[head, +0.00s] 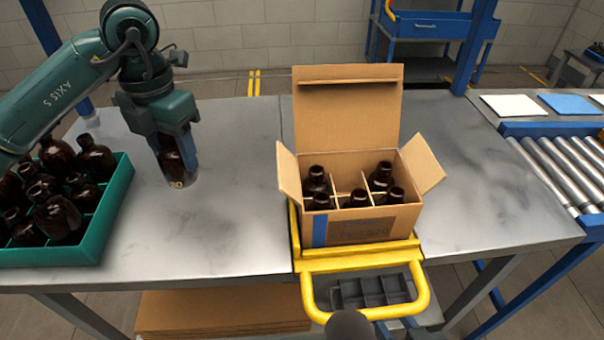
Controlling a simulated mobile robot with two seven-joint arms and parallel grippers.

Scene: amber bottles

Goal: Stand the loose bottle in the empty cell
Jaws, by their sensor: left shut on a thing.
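My left gripper (177,160) points down over the table, left of the box. It is shut on a dark amber bottle (171,163), the loose one, whose upper part is largely hidden by the blue fingers. The bottle's lower end is at or just above the tabletop; I cannot tell which. The open cardboard box (360,229) stands upright with white dividers. Amber bottles fill its front row and the two back corners (316,181) (382,177). The back middle cell (349,182) looks empty. My right gripper is not in view.
A green crate (108,212) with several amber bottles stands at the left. The box sits by a yellow frame (297,258) at the table's front edge. Its flaps are spread open, the tall one at the back. A roller conveyor (562,172) is at the right.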

